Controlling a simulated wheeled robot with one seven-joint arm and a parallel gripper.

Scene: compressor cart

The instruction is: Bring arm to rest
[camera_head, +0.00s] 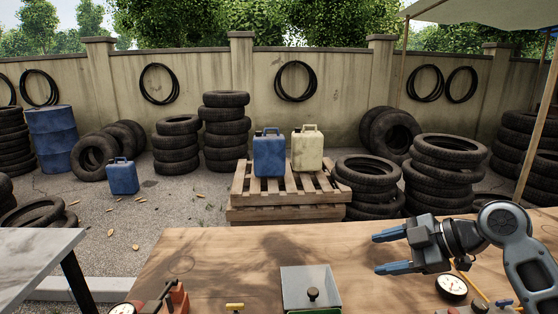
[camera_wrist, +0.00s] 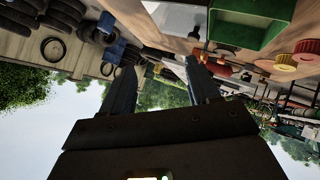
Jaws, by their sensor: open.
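My gripper (camera_head: 380,254) is at the right of the head view, above the wooden table (camera_head: 215,250). Its two blue fingers point left and stand apart, with nothing between them. In the wrist view my gripper (camera_wrist: 160,80) shows two dark fingers spread apart and empty. My arm bends down at the right edge of the head view.
A grey-topped box (camera_head: 308,285) with a dark knob stands at the table's front. A gauge (camera_head: 452,288) lies below my gripper, and red equipment (camera_head: 172,298) is at the front left. Beyond the table are a pallet (camera_head: 285,192) with two jerrycans and tire stacks.

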